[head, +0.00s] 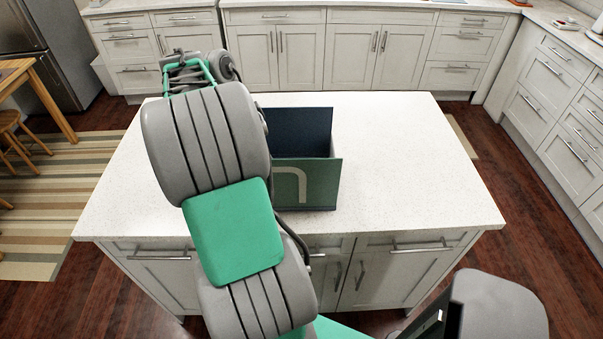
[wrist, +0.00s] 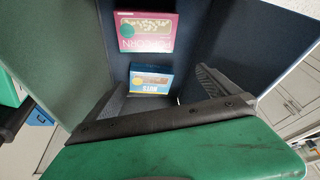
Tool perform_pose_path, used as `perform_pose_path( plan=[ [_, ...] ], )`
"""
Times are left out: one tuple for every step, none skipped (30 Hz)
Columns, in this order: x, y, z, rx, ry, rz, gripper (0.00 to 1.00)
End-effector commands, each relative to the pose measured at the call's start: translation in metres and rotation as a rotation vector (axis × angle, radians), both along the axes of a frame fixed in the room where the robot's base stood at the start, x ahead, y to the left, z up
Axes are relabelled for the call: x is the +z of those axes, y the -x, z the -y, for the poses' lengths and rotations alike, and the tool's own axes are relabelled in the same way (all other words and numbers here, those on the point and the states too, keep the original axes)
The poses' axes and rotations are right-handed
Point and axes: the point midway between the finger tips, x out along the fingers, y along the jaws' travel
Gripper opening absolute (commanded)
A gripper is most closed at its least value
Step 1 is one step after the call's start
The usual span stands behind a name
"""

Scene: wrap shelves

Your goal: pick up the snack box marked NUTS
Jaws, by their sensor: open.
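The blue snack box marked NUTS (wrist: 150,80) is in the wrist view, inside a dark-walled shelf unit, with its lettering upside down. My gripper (wrist: 162,78) is open, one finger on each side of this box in the picture. I cannot tell whether either finger touches it; nothing looks gripped. In the head view the box is hidden by the shelf unit's walls and my arm. There my gripper's fingers cannot be made out.
A pink box (wrist: 146,32), lettered apparently POPCORN, lies beyond the blue one in the wrist view. The shelf unit (head: 323,190), dark blue and green with a pale letter, stands on the white island top (head: 400,150). The island's right side is clear.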

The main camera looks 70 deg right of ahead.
Motion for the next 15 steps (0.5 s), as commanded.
perform_pose_path(
  plan=[
    [-0.011,0.019,0.012,-0.131,-0.003,-0.021,1.0],
    [-0.017,0.03,0.017,-0.206,0.0,-0.031,1.0],
    [-0.023,0.042,0.023,-0.289,0.004,-0.041,1.0],
    [-0.026,0.048,0.026,-0.335,0.008,-0.047,1.0],
    [-0.029,0.053,0.028,-0.37,0.011,-0.052,1.0],
    [-0.034,0.058,0.029,-0.4,0.014,-0.057,1.0],
    [-0.037,0.061,0.029,-0.409,0.014,-0.059,1.0],
    [-0.041,0.062,0.03,-0.413,0.014,-0.059,1.0],
    [-0.046,0.064,0.03,-0.413,0.014,-0.059,1.0],
    [-0.05,0.066,0.031,-0.411,0.015,-0.059,1.0],
    [-0.054,0.067,0.031,-0.41,0.015,-0.058,1.0],
    [-0.058,0.068,0.032,-0.409,0.014,-0.058,1.0],
    [-0.062,0.07,0.032,-0.409,0.014,-0.058,1.0],
    [-0.066,0.071,0.033,-0.408,0.013,-0.059,1.0],
    [-0.073,0.074,0.033,-0.409,0.013,-0.059,1.0]
  ],
)
